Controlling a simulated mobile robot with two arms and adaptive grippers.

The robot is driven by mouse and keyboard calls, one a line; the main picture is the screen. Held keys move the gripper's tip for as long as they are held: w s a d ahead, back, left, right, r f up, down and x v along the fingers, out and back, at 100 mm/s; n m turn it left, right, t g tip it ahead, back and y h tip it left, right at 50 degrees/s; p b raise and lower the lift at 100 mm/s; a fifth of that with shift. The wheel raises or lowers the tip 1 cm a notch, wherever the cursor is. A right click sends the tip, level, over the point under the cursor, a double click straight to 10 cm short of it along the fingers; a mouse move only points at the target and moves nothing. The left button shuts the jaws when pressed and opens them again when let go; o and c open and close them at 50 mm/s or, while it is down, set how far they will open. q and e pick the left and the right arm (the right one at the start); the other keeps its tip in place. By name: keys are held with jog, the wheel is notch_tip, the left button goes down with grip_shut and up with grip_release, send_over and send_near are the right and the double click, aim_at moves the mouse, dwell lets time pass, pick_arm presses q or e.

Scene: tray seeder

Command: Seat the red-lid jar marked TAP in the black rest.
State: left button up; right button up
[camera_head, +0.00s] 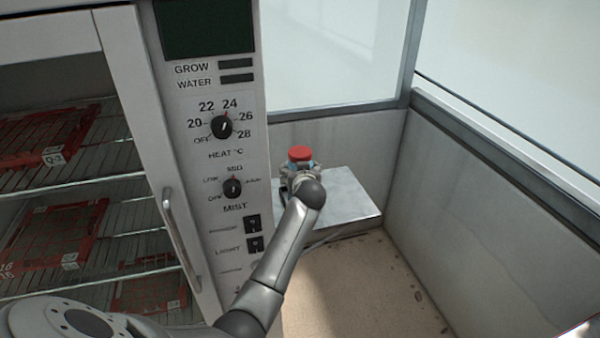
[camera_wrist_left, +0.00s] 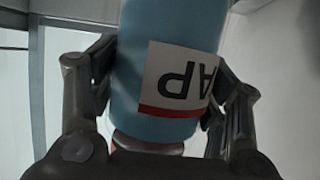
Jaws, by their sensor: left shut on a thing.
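The red-lid jar (camera_head: 299,153) shows in the head view over the grey shelf (camera_head: 348,202) in the corner, mostly hidden by my left gripper (camera_head: 301,174). In the left wrist view the jar's blue body (camera_wrist_left: 140,35) carries a white label with a red band; the letters "AP" show upside down. My left gripper (camera_wrist_left: 160,95) is shut on the jar, with a dark finger on each side of it. I cannot tell whether the jar touches the shelf. I cannot make out the black rest in either view. My right gripper is not in view.
A cabinet with a control panel (camera_head: 222,127) and a door handle (camera_head: 180,240) stands left of my left arm. Red trays (camera_head: 50,237) lie on its wire racks. Low grey walls (camera_head: 480,215) close the corner at the back and right. The shelf's right part is bare.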

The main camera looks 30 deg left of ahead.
pick_arm(q)
jog(key=shift+f+b, duration=0.3)
jog(key=o, duration=1.3)
jog(key=shift+s+f, duration=0.1)
jog(key=shift+f, duration=0.1)
jog(key=shift+s+d+r+p, duration=0.35)
jog(key=shift+d+r+p, duration=0.05)
jog(key=shift+p, duration=0.25)
jog(key=p+v, duration=0.6)
jog(key=v, duration=0.3)
jog(key=shift+s+d, duration=0.25)
jog(key=shift+s, duration=0.1)
